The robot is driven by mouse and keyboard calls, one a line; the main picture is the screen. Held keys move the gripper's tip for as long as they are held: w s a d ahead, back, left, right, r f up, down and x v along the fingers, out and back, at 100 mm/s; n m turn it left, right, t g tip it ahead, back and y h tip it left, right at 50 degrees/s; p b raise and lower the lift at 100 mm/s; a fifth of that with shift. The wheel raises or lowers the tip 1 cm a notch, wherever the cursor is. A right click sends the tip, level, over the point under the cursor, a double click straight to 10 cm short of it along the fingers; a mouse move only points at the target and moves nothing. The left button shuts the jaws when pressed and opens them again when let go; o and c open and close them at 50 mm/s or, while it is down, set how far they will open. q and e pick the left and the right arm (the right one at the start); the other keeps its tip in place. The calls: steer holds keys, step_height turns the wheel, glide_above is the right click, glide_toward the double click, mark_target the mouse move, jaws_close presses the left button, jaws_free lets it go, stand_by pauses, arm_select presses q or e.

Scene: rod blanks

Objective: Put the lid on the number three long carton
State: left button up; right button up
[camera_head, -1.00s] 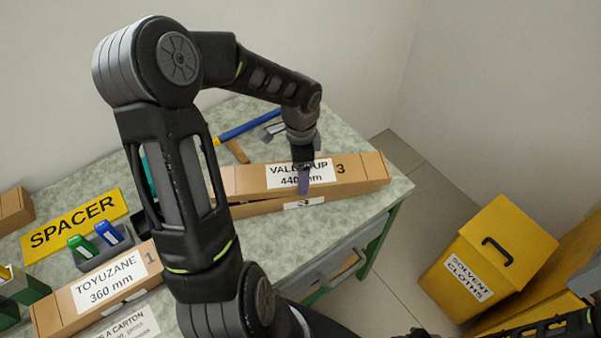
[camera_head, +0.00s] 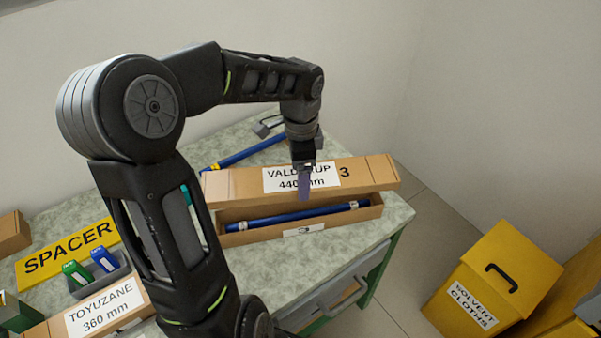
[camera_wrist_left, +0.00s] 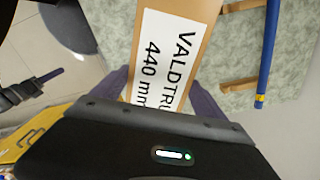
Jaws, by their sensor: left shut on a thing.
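The lid (camera_head: 240,183), brown with a white "VALDTRUP 440 mm" label and a 3, is gripped by my left gripper (camera_head: 304,183). It is held above and behind the number three long carton (camera_head: 260,237), apart from its front wall. The open carton stands on the bench with a blue rod (camera_head: 285,217) lying inside. In the left wrist view, the purple fingers of my left gripper (camera_wrist_left: 162,95) straddle the lid (camera_wrist_left: 190,50). What looks like my right gripper (camera_wrist_left: 45,80) shows partly at that view's left; its opening is unclear.
Another blue rod (camera_head: 250,154) lies behind the lid. A "TOYUZANE 360 mm" carton (camera_head: 70,325), a yellow SPACER sign (camera_head: 65,250) and a small grey holder (camera_head: 100,279) are at left. A yellow solvent cloths bin (camera_head: 480,285) stands right of the bench.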

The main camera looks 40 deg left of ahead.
arm_select(q)
steer(key=f+b, duration=0.1)
steer(key=b, duration=0.1)
steer(key=f+n+b, duration=0.1)
steer(key=f+b, duration=0.1)
steer(key=shift+w+a, duration=0.15)
steer(key=shift+w, duration=0.05)
stand_by(0.4)
steer(key=shift+f+b, duration=1.8)
steer(key=shift+f, duration=1.15)
steer(key=shift+f+b, duration=1.25)
steer(key=shift+f, duration=0.55)
